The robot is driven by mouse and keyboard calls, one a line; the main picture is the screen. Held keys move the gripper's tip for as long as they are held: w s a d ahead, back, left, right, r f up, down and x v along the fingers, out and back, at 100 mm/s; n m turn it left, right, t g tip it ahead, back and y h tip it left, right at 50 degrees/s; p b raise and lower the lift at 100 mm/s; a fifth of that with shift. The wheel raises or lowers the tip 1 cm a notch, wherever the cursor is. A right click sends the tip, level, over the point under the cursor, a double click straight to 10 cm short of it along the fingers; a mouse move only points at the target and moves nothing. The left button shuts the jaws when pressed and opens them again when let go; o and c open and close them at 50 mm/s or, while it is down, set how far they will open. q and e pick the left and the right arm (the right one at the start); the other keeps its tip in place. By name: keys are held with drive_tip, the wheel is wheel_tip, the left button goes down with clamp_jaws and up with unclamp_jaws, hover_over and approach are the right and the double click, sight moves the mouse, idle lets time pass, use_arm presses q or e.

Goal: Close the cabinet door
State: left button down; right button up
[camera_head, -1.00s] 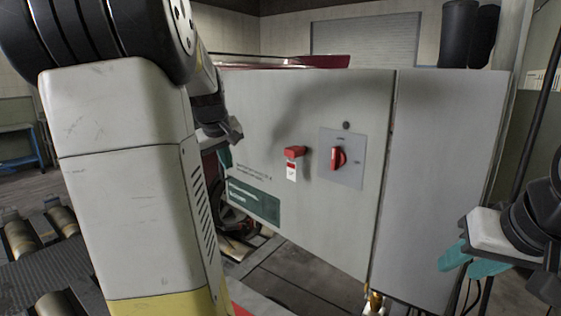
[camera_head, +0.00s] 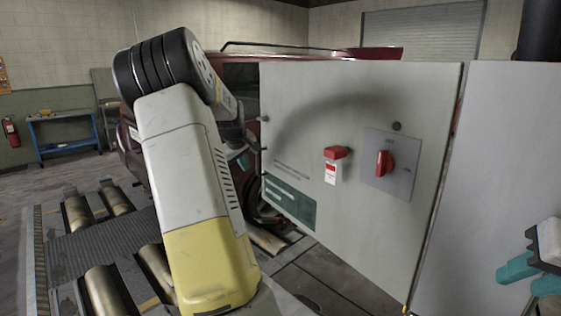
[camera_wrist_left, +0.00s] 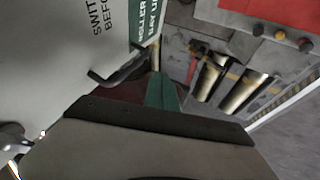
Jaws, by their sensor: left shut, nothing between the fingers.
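The grey cabinet door (camera_head: 310,110) stands open in the head view, its free edge at the left and its right edge beside the cabinet body (camera_head: 500,180). My left gripper (camera_head: 243,160) is at the door's free edge, partly hidden by my arm. In the left wrist view its teal fingers (camera_wrist_left: 163,92) are shut and empty, close to the door (camera_wrist_left: 50,60) and a dark bent handle (camera_wrist_left: 118,68); contact is unclear. My right gripper (camera_head: 530,275) is cut off at the right edge.
A dark red vehicle (camera_head: 135,150) stands behind the door. Metal rollers (camera_head: 100,290) lie in the floor at left, also in the left wrist view (camera_wrist_left: 240,92). A blue table (camera_head: 65,125) stands at the far left. Open floor shows below the door.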

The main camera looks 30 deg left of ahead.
use_arm(q)
drive_tip(key=shift+w+d+r, duration=0.15)
drive_tip(key=shift+w+d, duration=0.15)
drive_tip(key=shift+w, duration=0.55)
drive_tip(key=shift+w+d+r, duration=0.1)
drive_tip(key=shift+w+d, duration=0.15)
drive_tip(key=shift+w, duration=0.55)
